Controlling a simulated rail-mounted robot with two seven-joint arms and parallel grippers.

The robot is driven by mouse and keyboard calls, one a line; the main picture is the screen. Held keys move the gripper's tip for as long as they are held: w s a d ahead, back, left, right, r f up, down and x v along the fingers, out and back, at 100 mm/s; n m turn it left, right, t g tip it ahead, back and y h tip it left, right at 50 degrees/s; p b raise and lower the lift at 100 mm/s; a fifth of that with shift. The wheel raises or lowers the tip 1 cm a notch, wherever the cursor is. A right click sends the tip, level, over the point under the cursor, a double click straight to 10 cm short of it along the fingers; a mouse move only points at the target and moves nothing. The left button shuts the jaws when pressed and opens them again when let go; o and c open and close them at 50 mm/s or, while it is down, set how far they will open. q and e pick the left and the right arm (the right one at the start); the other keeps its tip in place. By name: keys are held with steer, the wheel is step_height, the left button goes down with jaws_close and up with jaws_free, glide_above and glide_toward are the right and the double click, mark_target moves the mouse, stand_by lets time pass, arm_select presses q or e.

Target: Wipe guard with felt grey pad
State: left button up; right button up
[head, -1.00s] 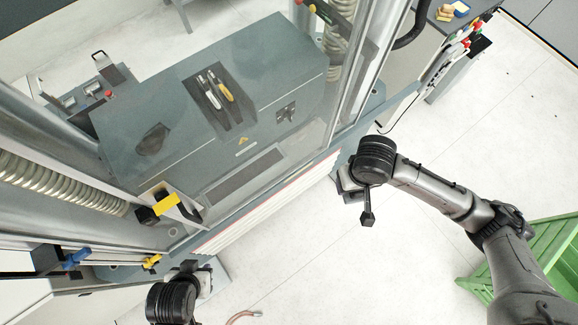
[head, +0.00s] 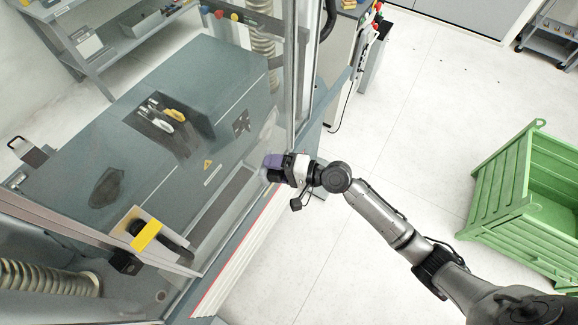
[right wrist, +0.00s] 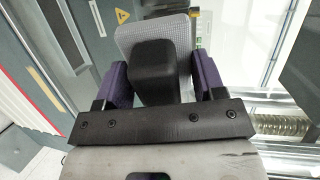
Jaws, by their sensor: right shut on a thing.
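My right gripper (head: 268,168) is at the clear guard (head: 222,160) of the testing machine, by its right upright. In the right wrist view, its purple fingers (right wrist: 157,80) are shut on the black block handle (right wrist: 153,68) of the felt pad. The light grey pad face (right wrist: 128,36) shows beyond the handle, towards the guard. In the head view the pad is mostly hidden by the fingers, and I cannot tell whether it touches the guard. My left gripper is not in view.
Behind the guard is a grey machine block (head: 85,135) with tools (head: 165,113) in a recess. A green crate (head: 500,185) stands on the right. The floor between is clear.

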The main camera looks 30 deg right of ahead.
mark_target(257, 144)
steer(key=shift+w+d+f+m+t+h+b, duration=0.2)
steer(key=shift+w+d+f+m+t+h, duration=0.2)
steer(key=shift+w+f+m+t, duration=0.55)
steer(key=shift+w+d+f+m+t+h+b, duration=0.2)
steer(key=shift+w+d+t+h, duration=0.35)
steer(key=shift+w, duration=0.95)
steer(key=shift+w+d+f+m+t+h+b, duration=0.2)
steer(key=shift+w+f+m+t+h, duration=0.3)
steer(key=shift+w+t, duration=0.55)
steer(key=shift+w+a+f, duration=0.1)
steer(key=shift+w, duration=0.1)
steer(key=shift+x, duration=0.95)
steer(key=shift+b, duration=0.3)
